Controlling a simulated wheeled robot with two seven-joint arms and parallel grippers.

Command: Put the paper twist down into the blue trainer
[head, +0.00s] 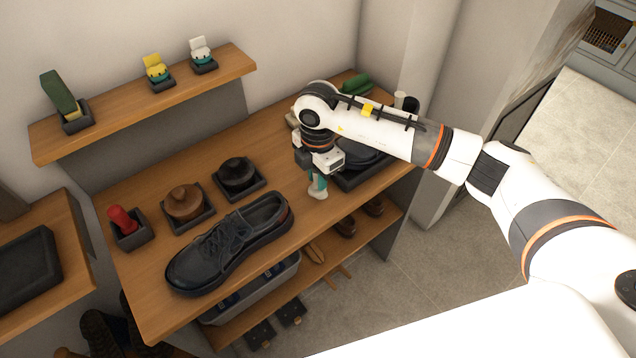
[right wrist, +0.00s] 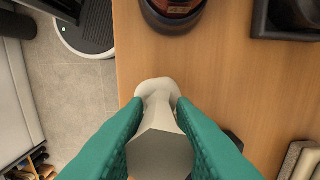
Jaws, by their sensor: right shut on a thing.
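The blue trainer (head: 225,248), a very dark navy lace-up shoe, lies on the bench top along the front edge, its opening toward the right. Its heel (right wrist: 172,14) shows at the top of the right wrist view. My right gripper (head: 317,181) points down just right of the heel, near the bench's front edge. Its teal fingers are shut on the white paper twist (right wrist: 160,145), whose pale end also shows below the fingers in the head view (head: 318,193). The twist is apart from the trainer. My left gripper is not in view.
Round brushes in dark trays (head: 237,176) and a red-handled item (head: 122,220) stand behind the trainer. Another dark shoe (head: 362,155) sits on a tray, partly hidden by my right arm. A wall shelf (head: 140,103) holds small items. A lower shelf (head: 330,262) is below.

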